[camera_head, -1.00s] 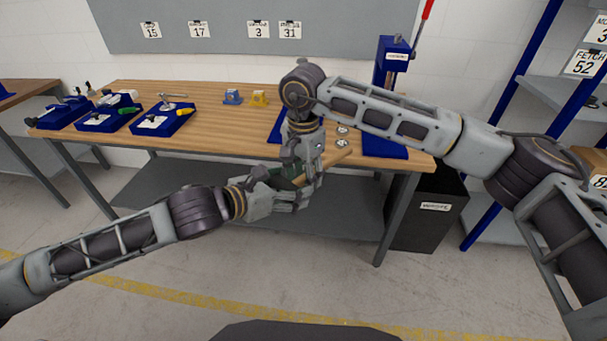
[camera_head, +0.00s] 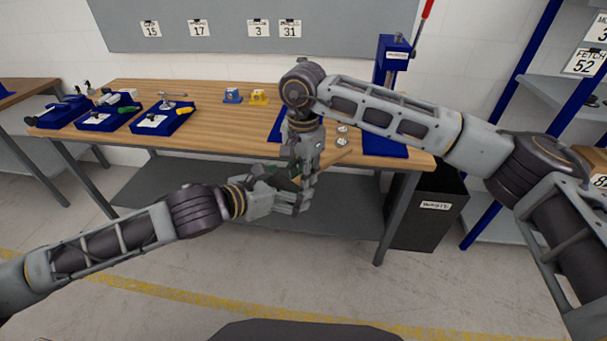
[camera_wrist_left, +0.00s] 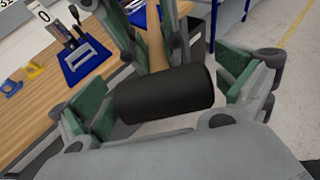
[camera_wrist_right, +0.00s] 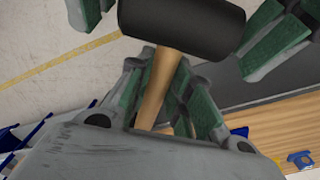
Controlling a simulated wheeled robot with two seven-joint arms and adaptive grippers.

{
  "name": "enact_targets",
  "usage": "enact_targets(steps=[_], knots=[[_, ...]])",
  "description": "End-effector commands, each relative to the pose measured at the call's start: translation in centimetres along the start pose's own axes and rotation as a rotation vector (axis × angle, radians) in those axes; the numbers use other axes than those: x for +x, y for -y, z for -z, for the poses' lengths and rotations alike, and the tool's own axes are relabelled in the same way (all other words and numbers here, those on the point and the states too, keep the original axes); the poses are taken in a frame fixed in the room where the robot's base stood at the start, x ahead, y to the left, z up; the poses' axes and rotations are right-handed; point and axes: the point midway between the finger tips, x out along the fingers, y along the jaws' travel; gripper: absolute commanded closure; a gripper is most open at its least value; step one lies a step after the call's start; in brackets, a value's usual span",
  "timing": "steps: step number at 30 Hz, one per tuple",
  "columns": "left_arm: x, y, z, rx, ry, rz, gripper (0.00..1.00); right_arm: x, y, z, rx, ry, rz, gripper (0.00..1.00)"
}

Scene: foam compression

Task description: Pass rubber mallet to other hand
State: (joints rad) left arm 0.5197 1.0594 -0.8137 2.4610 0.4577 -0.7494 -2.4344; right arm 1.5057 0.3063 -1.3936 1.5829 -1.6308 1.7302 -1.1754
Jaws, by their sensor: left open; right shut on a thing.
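The rubber mallet has a black cylindrical head (camera_wrist_left: 165,94) and a light wooden handle (camera_wrist_right: 158,88). My right gripper (camera_wrist_right: 160,80) is shut on the handle, close below the head. My left gripper (camera_wrist_left: 165,100) is open, with one green-padded finger off each end of the black head and gaps visible at both sides. In the head view, my left gripper (camera_head: 288,198) and right gripper (camera_head: 305,175) meet in front of the workbench.
The wooden workbench (camera_head: 210,125) lies just behind the grippers. Blue trays with tools (camera_head: 165,122) stand on its left, small blue and yellow blocks (camera_head: 258,96) at the back, a blue press (camera_head: 390,62) at the right. A black waste bin (camera_head: 430,225) stands beside it. The floor in front is clear.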

Motion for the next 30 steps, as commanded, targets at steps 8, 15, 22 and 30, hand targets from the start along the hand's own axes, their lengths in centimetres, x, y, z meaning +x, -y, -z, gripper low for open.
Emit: enact_targets(steps=[8,15,22,30], knots=[[-0.2,0.0,-0.5,0.001,0.001,-0.001,0.00,-0.1,0.0,0.0,0.000,0.000,0.001,1.00],[-0.7,0.0,-1.9,0.002,0.002,-0.001,0.00,-0.1,0.0,0.0,0.000,0.000,0.001,1.00],[-1.4,-0.1,-3.5,0.001,0.002,-0.001,0.00,-0.1,0.0,0.0,0.000,0.000,0.001,1.00],[-2.2,-0.1,-5.5,0.001,0.002,0.000,0.00,-0.1,0.0,0.0,0.000,0.000,0.001,1.00]])
